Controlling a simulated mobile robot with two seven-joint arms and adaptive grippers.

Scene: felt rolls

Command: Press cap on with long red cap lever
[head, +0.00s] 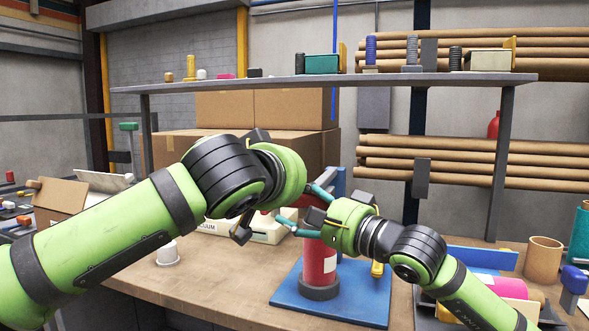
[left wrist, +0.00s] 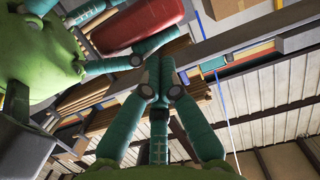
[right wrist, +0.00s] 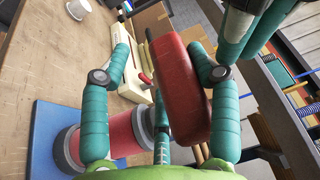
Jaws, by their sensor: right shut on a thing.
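A long red lever (head: 307,201) shows behind my right gripper in the head view. It fills the middle of the right wrist view (right wrist: 183,88) and also shows at the top of the left wrist view (left wrist: 135,27). My right gripper (head: 297,205) is shut on the lever, its teal fingers on either side. A red roll (head: 320,262) stands upright on a blue base (head: 352,302), with a dark grey cap (head: 319,291) at its lower end. Its top is hidden by my right gripper. My left gripper (left wrist: 158,87) is close by, fingertips together and empty; its fingers are hidden in the head view.
A blue column (head: 338,178) stands behind the grippers. A white labelled machine (head: 268,232) and a white cup (head: 167,254) are on the table (head: 190,285). A shelf (head: 400,79) with small items spans above. Brown tubes (head: 544,258) and colored parts crowd the right.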

